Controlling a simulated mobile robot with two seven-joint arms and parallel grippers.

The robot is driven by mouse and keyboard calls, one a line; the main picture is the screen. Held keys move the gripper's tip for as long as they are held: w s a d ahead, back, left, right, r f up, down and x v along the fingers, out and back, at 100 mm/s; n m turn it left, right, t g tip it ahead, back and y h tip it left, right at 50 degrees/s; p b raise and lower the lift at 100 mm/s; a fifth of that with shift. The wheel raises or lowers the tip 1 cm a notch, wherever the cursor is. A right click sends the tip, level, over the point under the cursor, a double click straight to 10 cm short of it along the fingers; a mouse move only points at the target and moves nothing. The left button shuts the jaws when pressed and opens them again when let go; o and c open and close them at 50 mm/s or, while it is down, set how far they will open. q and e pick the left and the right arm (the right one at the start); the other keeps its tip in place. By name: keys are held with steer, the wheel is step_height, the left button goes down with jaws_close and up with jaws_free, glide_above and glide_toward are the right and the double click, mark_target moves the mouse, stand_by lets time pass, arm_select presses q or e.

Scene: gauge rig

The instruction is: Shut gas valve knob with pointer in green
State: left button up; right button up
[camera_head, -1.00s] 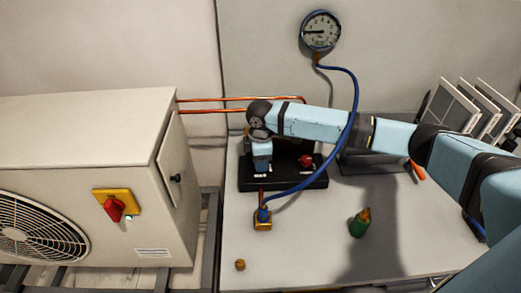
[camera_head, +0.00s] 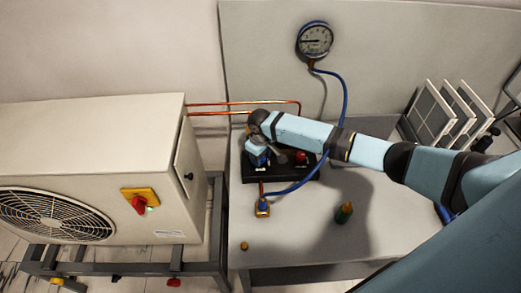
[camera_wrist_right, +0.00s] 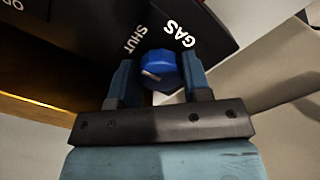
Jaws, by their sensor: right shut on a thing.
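The gas valve knob (camera_wrist_right: 158,66) is blue with a white line, on a black panel (camera_wrist_right: 100,22) lettered GAS and SHUT. My left gripper is not in view.
A red knob (camera_head: 301,156) is on the block's right part. An outdoor unit (camera_head: 100,130) stands left.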

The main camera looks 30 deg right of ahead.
steer(key=shift+m+p, duration=0.35)
steer(key=shift+m, duration=0.05)
steer(key=o, duration=0.9)
steer(key=shift+o, duration=0.2)
step_height(320, 180, up, 14)
steer(key=b, duration=0.1)
steer(key=shift+f, duration=0.1)
stand_by(1.6)
